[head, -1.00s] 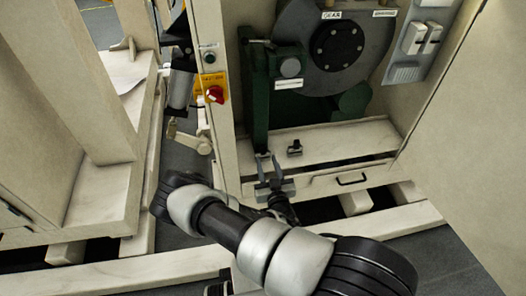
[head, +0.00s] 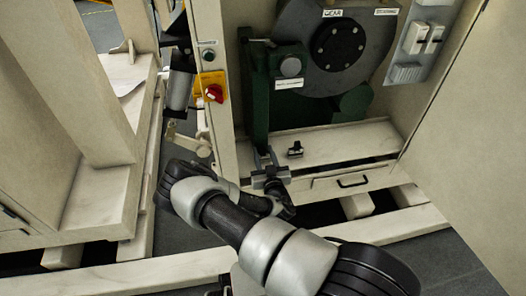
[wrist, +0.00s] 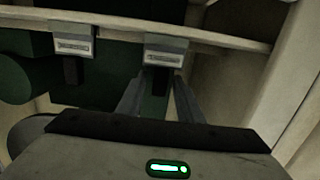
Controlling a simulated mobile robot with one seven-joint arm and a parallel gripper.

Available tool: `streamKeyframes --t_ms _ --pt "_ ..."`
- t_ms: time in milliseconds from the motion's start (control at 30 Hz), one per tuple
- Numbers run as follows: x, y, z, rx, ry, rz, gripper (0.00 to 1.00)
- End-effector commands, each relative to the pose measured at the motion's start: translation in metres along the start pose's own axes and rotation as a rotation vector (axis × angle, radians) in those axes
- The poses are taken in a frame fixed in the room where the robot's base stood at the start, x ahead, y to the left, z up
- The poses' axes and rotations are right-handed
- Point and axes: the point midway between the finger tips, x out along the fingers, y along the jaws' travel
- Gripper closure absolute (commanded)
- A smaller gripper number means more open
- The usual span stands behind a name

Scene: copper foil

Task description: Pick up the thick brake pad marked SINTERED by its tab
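Two brake pads with pale labels show in the wrist view, one at left (wrist: 74,47) and one near the centre (wrist: 165,51). The labels are too small to read, so I cannot tell which is marked SINTERED. Each has a dark tab-like part below its label. My gripper (wrist: 160,84) is open, its two fingers on either side of the dark part below the centre pad; contact cannot be made out. In the head view my gripper (head: 265,157) is at the left part of the shelf, left of a small dark pad (head: 295,149). The other pad is not clear there.
The pale shelf (head: 345,143) lies below the green caliper arm (head: 257,95) and large dark disc (head: 342,45). A cabinet wall stands close left with a red knob (head: 214,93). A drawer with a black handle (head: 353,181) is below. The shelf's right side is clear.

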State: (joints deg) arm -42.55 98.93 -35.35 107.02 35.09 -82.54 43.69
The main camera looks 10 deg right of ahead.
Motion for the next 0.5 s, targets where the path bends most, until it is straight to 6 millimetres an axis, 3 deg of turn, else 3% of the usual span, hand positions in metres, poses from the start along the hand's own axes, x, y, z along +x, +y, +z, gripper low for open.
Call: streamKeyframes --t_ms 33,200,500 --pt "-0.0001 -0.0001 0.0 0.0 0.0 0.0 0.76" --pt "-0.0002 -0.0001 0.0001 0.0 0.0 0.0 1.0" --pt "-0.0005 -0.0001 -0.0071 0.0 0.002 0.0 1.0"
